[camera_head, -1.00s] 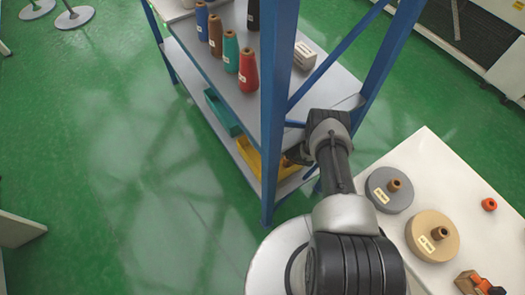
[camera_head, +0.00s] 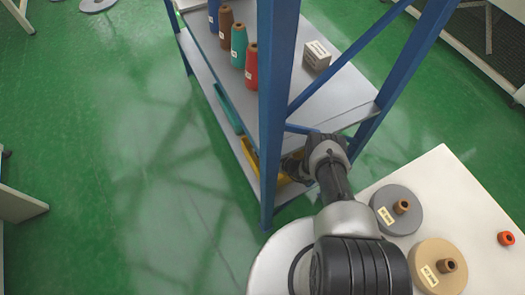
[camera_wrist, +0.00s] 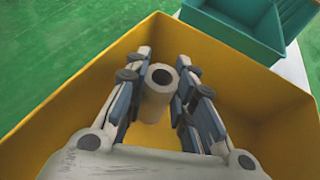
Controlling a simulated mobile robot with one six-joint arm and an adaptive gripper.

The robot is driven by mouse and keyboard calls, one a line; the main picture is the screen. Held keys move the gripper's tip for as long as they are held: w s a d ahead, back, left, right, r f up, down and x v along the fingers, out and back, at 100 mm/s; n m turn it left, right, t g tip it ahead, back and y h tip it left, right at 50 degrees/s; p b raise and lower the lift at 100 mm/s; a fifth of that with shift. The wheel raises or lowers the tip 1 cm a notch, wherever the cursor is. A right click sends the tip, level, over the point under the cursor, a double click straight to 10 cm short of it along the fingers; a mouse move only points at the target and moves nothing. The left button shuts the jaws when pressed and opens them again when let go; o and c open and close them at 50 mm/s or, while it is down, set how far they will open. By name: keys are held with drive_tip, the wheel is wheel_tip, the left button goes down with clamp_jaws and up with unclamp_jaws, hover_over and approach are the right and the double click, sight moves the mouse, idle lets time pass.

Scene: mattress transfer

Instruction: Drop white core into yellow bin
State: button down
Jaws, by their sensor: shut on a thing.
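The white core (camera_wrist: 157,106) is a pale hollow tube, seen end-on between my gripper's fingers (camera_wrist: 163,66) in the wrist view. My gripper is shut on it. Core and fingers show within the outline of the yellow bin (camera_wrist: 72,92), whose floor shows below. I cannot tell how high the core is above that floor. In the head view the yellow bin (camera_head: 249,153) sits on the lower shelf, mostly hidden by a blue post and my arm. The core is hidden there.
A teal bin (camera_wrist: 232,28) stands beside the yellow bin. Blue shelf posts (camera_head: 278,110) stand close to my arm. Coloured cones, including a red one (camera_head: 251,66), and a small box (camera_head: 317,55) are on the upper shelf. A white table (camera_head: 450,190) holds spools at right.

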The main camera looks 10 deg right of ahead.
drive_tip(key=shift+f, duration=0.65)
drive_tip(key=c, duration=1.4)
unclamp_jaws()
drive_tip(key=shift+o, duration=0.2)
drive_tip(key=shift+r, duration=0.65)
drive_tip(key=p+v, duration=0.4)
drive_tip(key=v, duration=0.8)
drive_tip(key=shift+a, duration=0.1)
